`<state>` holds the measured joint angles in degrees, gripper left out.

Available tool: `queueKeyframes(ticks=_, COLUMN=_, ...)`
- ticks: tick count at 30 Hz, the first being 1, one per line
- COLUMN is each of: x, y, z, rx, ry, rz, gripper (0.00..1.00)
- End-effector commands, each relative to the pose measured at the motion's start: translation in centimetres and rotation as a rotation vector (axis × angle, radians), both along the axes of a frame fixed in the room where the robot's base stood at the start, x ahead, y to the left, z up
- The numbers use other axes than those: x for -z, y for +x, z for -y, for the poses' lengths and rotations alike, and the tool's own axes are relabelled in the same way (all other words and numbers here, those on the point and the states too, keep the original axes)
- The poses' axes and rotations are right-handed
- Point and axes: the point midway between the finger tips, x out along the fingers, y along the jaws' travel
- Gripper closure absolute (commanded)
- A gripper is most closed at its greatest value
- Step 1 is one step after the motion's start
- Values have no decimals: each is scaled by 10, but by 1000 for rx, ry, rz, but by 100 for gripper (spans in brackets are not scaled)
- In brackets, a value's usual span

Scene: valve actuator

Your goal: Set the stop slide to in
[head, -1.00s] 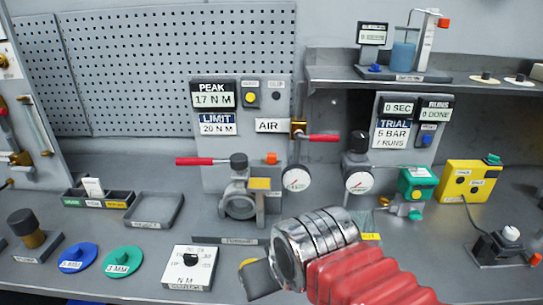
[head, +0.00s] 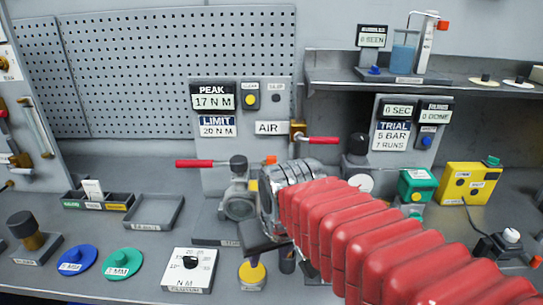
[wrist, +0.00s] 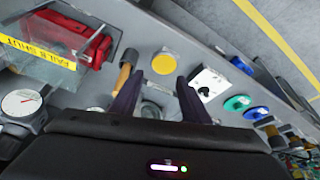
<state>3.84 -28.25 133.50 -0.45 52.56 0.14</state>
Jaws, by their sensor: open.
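The grey valve actuator (head: 240,203) stands on the bench below the PEAK and LIMIT panel. Its right side is hidden behind my arm. I cannot make out the stop slide for sure in either view. My gripper (head: 268,254) points down, in front of and to the right of the actuator. In the wrist view my gripper (wrist: 158,82) has its two dark fingers apart, with nothing held between them. A grey round part (wrist: 152,108) shows between the fingers, below them. A brass piece with a dark knob (wrist: 125,70) shows beside the left finger.
A yellow-topped round piece (head: 252,272) stands close by my gripper. The N M dial box (head: 189,268), teal disc (head: 123,262) and blue disc (head: 77,259) lie to the left. A red lever (head: 194,162) sticks out left of the actuator. A grey tray (head: 155,211) is empty.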

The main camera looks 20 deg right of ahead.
Motion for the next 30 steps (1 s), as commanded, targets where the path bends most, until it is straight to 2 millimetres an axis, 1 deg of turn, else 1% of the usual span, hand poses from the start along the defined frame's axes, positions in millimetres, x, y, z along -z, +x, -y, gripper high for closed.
queueKeyframes(ticks=1, x=-4, y=10, z=3, rx=8, ry=-1, rz=-6, gripper=58)
queueKeyframes(ticks=14, x=-43, y=90, z=33, rx=81, ry=-6, rz=-29, gripper=58)
queueKeyframes(ticks=30, x=-96, y=195, z=81, rx=209, ry=-11, rz=-32, gripper=58)
